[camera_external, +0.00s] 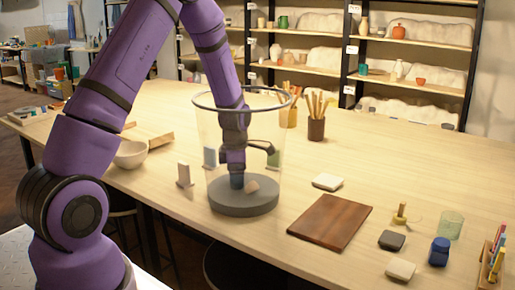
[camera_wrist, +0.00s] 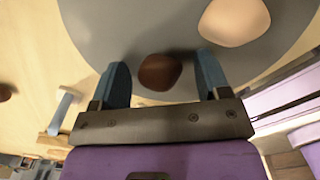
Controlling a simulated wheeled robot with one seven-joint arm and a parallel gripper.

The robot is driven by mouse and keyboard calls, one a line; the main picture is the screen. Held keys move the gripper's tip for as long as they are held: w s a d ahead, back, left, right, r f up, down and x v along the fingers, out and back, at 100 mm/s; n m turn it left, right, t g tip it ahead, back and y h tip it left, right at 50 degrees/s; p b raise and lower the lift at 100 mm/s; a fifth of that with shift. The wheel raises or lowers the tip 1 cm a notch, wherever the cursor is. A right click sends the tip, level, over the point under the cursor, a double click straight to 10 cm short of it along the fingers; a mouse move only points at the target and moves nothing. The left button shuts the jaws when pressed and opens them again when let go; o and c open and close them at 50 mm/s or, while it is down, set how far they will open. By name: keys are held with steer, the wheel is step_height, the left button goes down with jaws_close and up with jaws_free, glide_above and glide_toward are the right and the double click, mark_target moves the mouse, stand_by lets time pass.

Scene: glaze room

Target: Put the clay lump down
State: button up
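A clear round bin (camera_external: 215,150) with a dark rim and a grey base stands on the table. My gripper (camera_external: 238,184) is down inside it, just over the base. In the wrist view its two blue fingers (camera_wrist: 162,82) are apart. A dark brown lump (camera_wrist: 158,72) lies between them, with a gap on each side, apparently on the grey base (camera_wrist: 105,35). A paler tan lump (camera_wrist: 234,20) lies beyond the fingers; it also shows in the external view (camera_external: 252,186). The brown lump is hidden in the external view. I cannot tell which lump is the clay one named.
The clear wall of the bin surrounds my gripper. A brown board (camera_external: 330,221) and a white block (camera_external: 327,181) lie to the right. A bowl (camera_external: 131,154) stands to the left, and a cup of brushes (camera_external: 316,128) stands behind. Small items crowd the right front.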

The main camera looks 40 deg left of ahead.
step_height(320, 180, up, 12)
steer(key=shift+r, duration=0.15)
stand_by(0.7)
stand_by(6.6)
